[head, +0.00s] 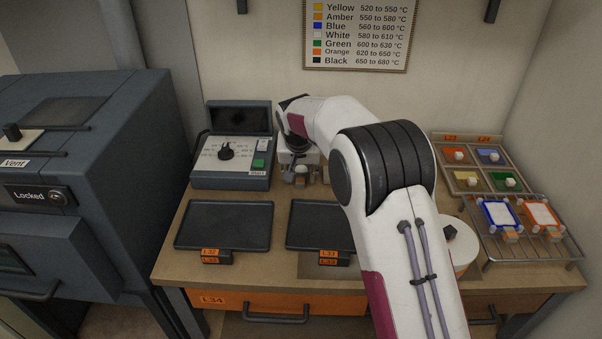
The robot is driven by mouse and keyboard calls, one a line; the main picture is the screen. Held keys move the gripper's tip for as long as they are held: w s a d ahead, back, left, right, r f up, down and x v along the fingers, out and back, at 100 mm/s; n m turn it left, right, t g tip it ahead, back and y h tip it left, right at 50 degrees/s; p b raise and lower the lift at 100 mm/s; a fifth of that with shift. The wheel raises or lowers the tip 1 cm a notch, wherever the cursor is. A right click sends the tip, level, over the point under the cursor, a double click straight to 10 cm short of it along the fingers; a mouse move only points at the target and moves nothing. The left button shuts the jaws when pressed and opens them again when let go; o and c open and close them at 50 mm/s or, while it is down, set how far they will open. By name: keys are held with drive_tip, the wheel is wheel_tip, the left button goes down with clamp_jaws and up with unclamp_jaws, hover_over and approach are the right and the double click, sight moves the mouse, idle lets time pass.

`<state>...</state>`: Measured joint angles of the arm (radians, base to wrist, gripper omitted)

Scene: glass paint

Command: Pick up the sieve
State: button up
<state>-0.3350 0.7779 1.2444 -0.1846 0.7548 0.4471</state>
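I cannot clearly make out a sieve in the head view. My arm crosses the middle of the bench and hides part of it. My gripper (300,175) is small and partly hidden at the back of the bench, just right of the control box. A small pale block-like thing (301,179) shows at its tip; I cannot tell whether it is held. Whether the fingers are open or shut does not show.
The control box (232,158) stands at the back left. Two dark trays (223,225) (318,222) lie at the front. A white round container (464,246) is partly behind my arm. A colour tray (462,174) and a wire rack (555,251) with two framed pieces stand right. A dark furnace (100,150) is left.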

drive_tip(key=shift+x, duration=0.95)
clamp_jaws()
